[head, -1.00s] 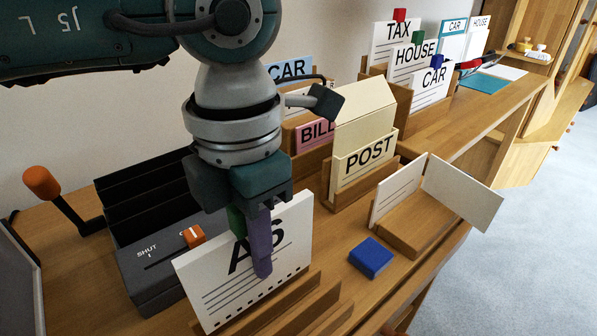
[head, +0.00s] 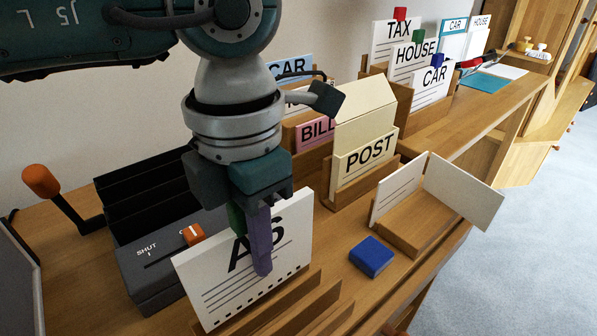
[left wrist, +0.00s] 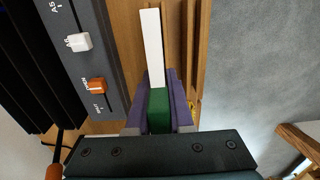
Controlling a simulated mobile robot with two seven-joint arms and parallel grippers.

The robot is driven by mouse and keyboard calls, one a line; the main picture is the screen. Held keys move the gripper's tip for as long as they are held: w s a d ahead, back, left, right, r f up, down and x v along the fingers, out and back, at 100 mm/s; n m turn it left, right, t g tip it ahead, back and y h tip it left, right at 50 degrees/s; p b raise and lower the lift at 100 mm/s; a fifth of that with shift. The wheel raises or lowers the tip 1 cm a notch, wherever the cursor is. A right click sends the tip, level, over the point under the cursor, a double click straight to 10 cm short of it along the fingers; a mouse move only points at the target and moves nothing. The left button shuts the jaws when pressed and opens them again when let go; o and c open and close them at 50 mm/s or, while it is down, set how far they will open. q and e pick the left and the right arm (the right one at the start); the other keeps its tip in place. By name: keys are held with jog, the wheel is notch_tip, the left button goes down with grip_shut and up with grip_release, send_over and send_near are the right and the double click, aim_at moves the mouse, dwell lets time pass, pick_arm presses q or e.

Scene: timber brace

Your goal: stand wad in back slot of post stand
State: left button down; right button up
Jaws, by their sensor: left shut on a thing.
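The wad is a white upright sheaf (head: 285,245) with a large A and a partly covered digit, ruled lines and holes along its lower edge. My left gripper (head: 261,270) is shut on it at its green part, its purple fingers over the face. In the left wrist view the green part (left wrist: 159,108) lies between the fingers (left wrist: 158,115), and the white edge (left wrist: 151,45) extends beyond. The wad's foot is behind wooden rails (head: 290,307); whether it rests there is unclear. The post stand (head: 365,190) holds a POST card (head: 369,160) and a taller cream piece behind. My right gripper is not in view.
A dark grey device (head: 160,265) with an orange slider is left of the wad. A blue block (head: 371,257) and a wooden stand with white cards (head: 415,225) are at right. BILL and CAR cards (head: 316,130) stand behind. The desk's right edge is near.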

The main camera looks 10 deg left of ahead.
aim_at(261, 291)
pick_arm(q)
jog(key=shift+f, duration=0.15)
jog(key=shift+f+b, duration=1.75)
jog(key=shift+c, duration=1.2)
grip_release()
notch_tip(261, 291, up, 8)
jog(key=p, duration=0.6)
jog(key=shift+r+p, duration=0.1)
jog(key=shift+p, duration=0.2)
